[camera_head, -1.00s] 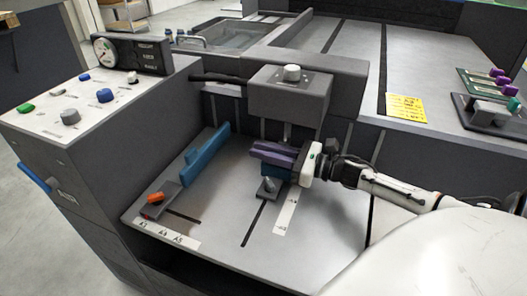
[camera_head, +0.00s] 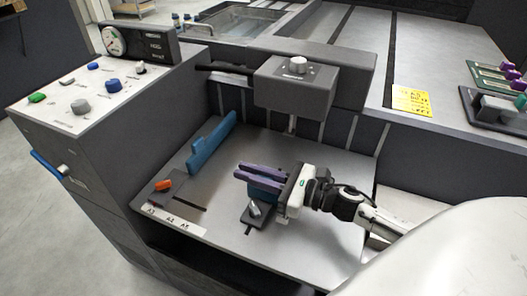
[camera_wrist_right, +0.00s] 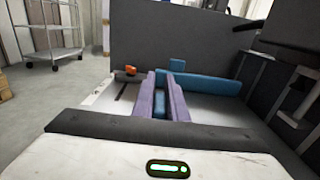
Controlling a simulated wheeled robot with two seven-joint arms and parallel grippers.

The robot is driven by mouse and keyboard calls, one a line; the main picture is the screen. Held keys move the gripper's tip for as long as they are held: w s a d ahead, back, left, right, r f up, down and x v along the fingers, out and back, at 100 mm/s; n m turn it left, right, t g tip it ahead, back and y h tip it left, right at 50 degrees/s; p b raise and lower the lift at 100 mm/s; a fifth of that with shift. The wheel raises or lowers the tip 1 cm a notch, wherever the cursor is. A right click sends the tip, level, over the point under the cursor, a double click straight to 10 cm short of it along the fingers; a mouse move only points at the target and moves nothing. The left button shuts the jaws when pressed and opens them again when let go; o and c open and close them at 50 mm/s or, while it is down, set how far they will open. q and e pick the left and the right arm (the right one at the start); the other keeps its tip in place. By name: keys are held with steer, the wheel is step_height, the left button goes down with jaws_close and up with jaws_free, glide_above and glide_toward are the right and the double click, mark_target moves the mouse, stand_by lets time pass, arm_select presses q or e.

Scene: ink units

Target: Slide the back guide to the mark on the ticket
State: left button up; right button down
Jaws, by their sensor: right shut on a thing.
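The back guide (camera_head: 265,189) is a blue block on a dark foot (camera_head: 256,214) with a small metal knob. It stands on the grey feed board (camera_head: 325,238), over a slot. My right gripper (camera_head: 239,171) has its purple fingers shut around the guide's upper part. In the right wrist view, blue shows between the fingers (camera_wrist_right: 160,80). The yellow ticket (camera_head: 411,100) lies on the ledge at right, its writing too small to read. The white scale strip beside the slot is hidden behind my gripper. My left gripper is not in view.
A long blue side guide (camera_head: 211,145) with an orange lever (camera_head: 163,185) stands to the left, near a scale reading A3, A4, A5 (camera_head: 176,220). A grey box with a knob (camera_head: 295,82) overhangs the back of the board. The board's front is clear.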

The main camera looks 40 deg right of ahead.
steer(key=shift+s+a, duration=0.4)
steer(key=shift+a, duration=0.25)
steer(key=shift+s+a, duration=0.4)
steer(key=shift+a, duration=0.2)
steer(key=shift+a+f, duration=0.1)
steer(key=shift+s, duration=0.1)
steer(key=c, duration=1.8)
jaws_free()
steer(key=shift+a, duration=0.1)
steer(key=shift+o, duration=0.2)
steer(key=v, duration=0.9)
steer(key=shift+s, duration=0.15)
steer(key=shift+s+d, duration=0.4)
